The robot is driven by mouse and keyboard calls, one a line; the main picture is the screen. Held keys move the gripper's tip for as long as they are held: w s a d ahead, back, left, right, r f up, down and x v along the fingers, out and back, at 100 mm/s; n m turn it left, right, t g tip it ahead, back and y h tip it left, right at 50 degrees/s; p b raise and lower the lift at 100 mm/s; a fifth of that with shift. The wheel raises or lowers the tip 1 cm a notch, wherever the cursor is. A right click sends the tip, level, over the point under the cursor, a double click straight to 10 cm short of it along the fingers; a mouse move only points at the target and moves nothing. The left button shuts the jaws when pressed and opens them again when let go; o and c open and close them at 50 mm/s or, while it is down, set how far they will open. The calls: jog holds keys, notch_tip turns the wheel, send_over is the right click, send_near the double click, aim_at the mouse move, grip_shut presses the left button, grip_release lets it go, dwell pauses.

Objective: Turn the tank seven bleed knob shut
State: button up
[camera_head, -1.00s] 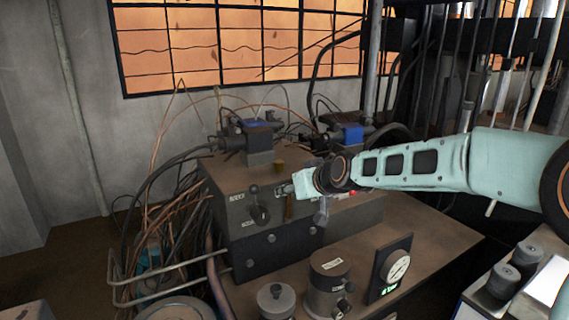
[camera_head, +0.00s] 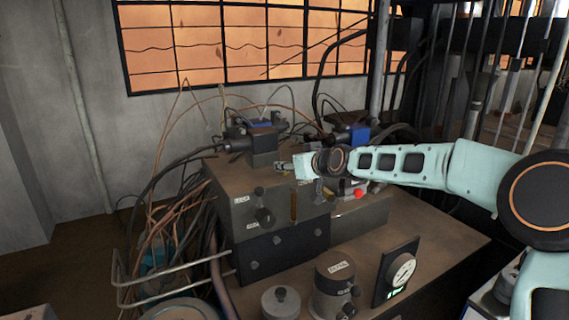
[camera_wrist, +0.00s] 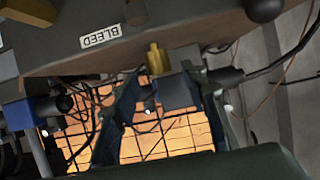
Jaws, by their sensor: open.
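In the wrist view, a small brass knob (camera_wrist: 156,58) stands out from the edge of the dark valve block (camera_wrist: 195,28). A BLEED label (camera_wrist: 101,36) is on the block beside it. My gripper (camera_wrist: 165,85) is open, its two dark fingers on either side of the knob's line; I cannot tell whether they touch it. In the head view, my gripper (camera_head: 281,166) is at the top of the valve block (camera_head: 235,183) and covers the spot of the brass knob. No tank seven marking is readable.
Black knobs (camera_head: 264,216) are on the block's front and a red button (camera_head: 359,194) is to the right. Blue-topped valves (camera_head: 262,140) and cables stand behind.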

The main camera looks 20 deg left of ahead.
jog(key=shift+p+x, duration=0.3)
jog(key=shift+x, duration=1.8)
jog(key=shift+f, duration=0.1)
grip_shut()
jog(key=shift+s+f, duration=0.1)
